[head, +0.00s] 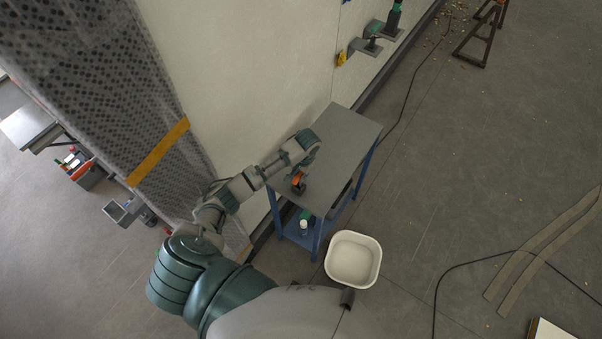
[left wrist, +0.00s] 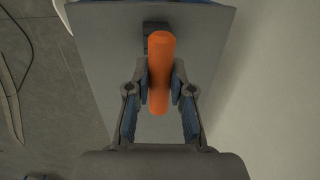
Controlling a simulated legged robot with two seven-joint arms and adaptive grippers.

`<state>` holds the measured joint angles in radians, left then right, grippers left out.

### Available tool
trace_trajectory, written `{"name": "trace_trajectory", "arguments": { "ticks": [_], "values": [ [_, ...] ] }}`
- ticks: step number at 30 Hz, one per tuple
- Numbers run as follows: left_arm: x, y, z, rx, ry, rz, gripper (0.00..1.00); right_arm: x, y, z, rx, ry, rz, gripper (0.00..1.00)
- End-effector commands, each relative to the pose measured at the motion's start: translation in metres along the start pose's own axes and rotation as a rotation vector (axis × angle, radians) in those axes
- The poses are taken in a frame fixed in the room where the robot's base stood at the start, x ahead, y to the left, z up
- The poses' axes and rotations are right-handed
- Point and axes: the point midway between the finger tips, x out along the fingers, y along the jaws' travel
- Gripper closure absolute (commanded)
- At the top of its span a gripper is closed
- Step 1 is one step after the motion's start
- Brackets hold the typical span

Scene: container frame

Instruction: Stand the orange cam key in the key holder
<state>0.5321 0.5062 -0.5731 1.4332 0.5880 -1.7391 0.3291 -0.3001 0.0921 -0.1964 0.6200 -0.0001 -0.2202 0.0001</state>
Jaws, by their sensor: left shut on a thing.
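The orange cam key (left wrist: 160,72) is between the two fingers of my left gripper (left wrist: 160,84) in the left wrist view, and the gripper is shut on it. In the head view the key (head: 296,180) shows as a small orange patch by the left gripper (head: 301,174), over the near end of the grey tabletop (head: 345,135). A dark block, seemingly the key holder (left wrist: 153,27), shows just beyond the key's far end and is partly hidden by it. I cannot tell whether the key touches it. My right gripper is not in view.
The table has blue legs and a lower shelf holding a small white bottle (head: 304,226). A white tub (head: 353,259) stands on the floor by the table. A pale wall (head: 250,80) runs along the table's left side. The far tabletop is clear.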

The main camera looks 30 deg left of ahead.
Motion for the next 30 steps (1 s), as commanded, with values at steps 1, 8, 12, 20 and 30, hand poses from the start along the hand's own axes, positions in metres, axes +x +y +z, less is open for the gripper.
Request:
{"name": "trace_trajectory", "arguments": {
  "ticks": [1,8,12,20,30],
  "values": [
    [0.0,0.0,0.0,0.0,0.0,0.0,1.0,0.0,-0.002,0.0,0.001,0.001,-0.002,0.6],
    [-0.001,0.002,0.0,0.001,0.001,-0.002,1.0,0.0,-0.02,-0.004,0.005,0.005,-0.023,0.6],
    [-0.002,0.004,-0.001,0.001,0.001,-0.004,1.0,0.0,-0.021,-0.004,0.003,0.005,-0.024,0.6],
    [0.003,0.003,0.0,0.0,0.0,-0.002,1.0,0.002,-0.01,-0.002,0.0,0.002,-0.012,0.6],
    [0.004,0.002,-0.001,0.0,0.0,-0.002,1.0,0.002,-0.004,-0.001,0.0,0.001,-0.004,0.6]
  ]
}}
